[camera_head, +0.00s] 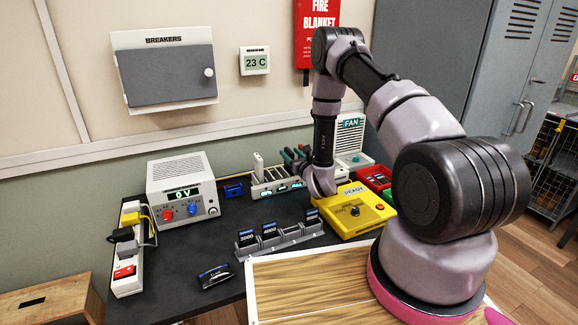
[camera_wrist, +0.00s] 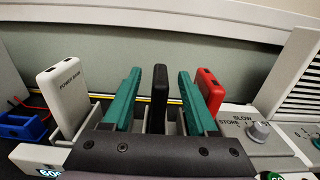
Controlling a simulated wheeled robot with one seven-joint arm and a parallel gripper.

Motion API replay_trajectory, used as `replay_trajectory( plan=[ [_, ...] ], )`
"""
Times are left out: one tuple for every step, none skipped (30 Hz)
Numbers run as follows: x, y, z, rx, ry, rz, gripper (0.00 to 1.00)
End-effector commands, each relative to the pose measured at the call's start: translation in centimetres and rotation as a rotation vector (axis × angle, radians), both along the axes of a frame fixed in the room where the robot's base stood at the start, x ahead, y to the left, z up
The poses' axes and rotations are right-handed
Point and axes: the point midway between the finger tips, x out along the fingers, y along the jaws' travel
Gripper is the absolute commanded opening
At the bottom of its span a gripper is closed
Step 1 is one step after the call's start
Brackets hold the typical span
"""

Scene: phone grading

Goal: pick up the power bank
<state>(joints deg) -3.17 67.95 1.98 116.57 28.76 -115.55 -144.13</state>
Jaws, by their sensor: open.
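A white power bank (camera_wrist: 62,97) marked "POWER BANK" stands upright in the left part of a light grey slotted rack in the wrist view. It also shows as a small white block (camera_head: 258,162) in the head view. My gripper (camera_wrist: 160,74) is open, its two teal fingers spread. It is to the right of the white power bank and apart from it. A black slab (camera_wrist: 159,97) appears between the fingers; I cannot tell whether it touches them. In the head view my gripper (camera_head: 293,158) is over the rack (camera_head: 262,192), and my arm hides part of that area.
A red slab (camera_wrist: 211,92) stands just right of the right finger. A blue holder (camera_wrist: 22,126) is left of the power bank. A yellow tester (camera_head: 352,222), a power supply (camera_head: 182,180) and a phone stand (camera_head: 285,240) surround the rack. The wall is close behind.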

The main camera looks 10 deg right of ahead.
Motion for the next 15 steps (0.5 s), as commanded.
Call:
replay_trajectory(
  plan=[
    [0.7,0.2,0.0,-0.001,-0.001,0.0,0.59],
    [1.0,0.2,0.0,-0.001,-0.002,-0.001,0.59],
    [1.4,0.3,0.0,0.0,0.0,-0.001,0.59],
    [1.6,0.4,0.0,0.0,0.0,-0.001,0.59],
    [1.7,0.4,0.0,0.0,0.0,0.0,0.59],
    [1.8,0.4,0.0,0.0,0.0,0.0,0.59],
    [1.8,0.4,0.0,0.0,0.001,0.0,0.59],
    [1.8,0.4,0.0,0.0,0.001,0.0,0.59],
    [1.8,0.4,0.0,0.0,0.001,0.0,0.59],
    [1.8,0.4,0.0,0.0,0.001,0.0,0.59],
    [1.8,0.4,0.0,0.0,0.001,0.0,0.59],
    [1.8,0.4,0.0,0.0,0.001,0.0,0.59],
    [1.8,0.4,0.0,0.0,0.001,0.0,0.47],
    [1.8,0.4,0.0,0.0,0.001,0.0,0.36],
    [1.8,0.4,0.0,0.0,0.001,0.0,0.2]
  ],
)
